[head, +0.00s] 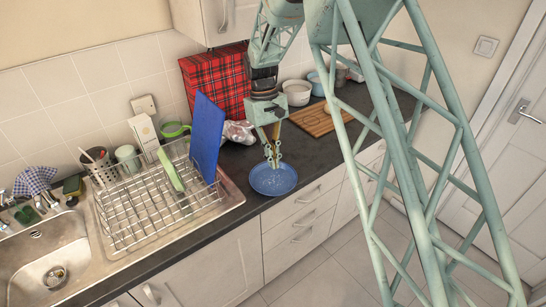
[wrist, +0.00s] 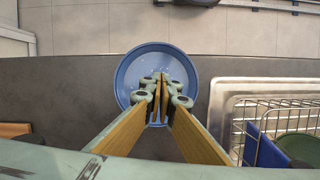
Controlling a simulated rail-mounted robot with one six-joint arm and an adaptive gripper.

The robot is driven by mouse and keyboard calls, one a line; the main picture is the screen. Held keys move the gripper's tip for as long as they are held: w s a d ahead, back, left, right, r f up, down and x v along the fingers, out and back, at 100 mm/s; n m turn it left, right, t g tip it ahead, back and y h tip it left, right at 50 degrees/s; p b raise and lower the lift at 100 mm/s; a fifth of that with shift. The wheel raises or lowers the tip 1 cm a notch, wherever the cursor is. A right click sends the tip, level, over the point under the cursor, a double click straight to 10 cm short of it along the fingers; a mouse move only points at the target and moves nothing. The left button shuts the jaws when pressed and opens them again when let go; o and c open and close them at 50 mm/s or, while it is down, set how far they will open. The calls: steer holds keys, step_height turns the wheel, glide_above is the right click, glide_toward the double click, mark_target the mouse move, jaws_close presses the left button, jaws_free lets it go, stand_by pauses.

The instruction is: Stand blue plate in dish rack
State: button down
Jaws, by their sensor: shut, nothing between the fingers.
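The blue plate (head: 273,183) lies flat on the dark counter, right of the dish rack, at the counter's front edge. In the wrist view, the plate (wrist: 130,82) juts slightly past that edge. My gripper (head: 273,160) points down over the plate with its fingers shut and empty. In the wrist view, the fingertips (wrist: 163,88) cover part of the plate; whether they touch it I cannot tell. The wire dish rack (head: 130,222) stands on the steel drainer. It holds an upright blue board (head: 207,135) and a green dish (head: 170,170).
A sink (head: 35,255) is at the left. A red tartan box (head: 215,80) stands against the wall. A wooden board (head: 318,120) and bowls (head: 297,93) are at the right.

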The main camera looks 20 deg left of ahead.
mark_target(281, 192)
steer(key=x, duration=0.6)
steer(key=shift+s+d+f, duration=0.1)
steer(key=shift+f, duration=0.15)
steer(key=shift+s+d+f, duration=0.1)
steer(key=shift+d, duration=0.05)
steer(key=shift+s+d, duration=1.25)
steer(key=shift+d, duration=0.05)
steer(key=shift+s+d, duration=0.75)
steer(key=shift+d, duration=0.05)
steer(key=shift+w+a, duration=0.15)
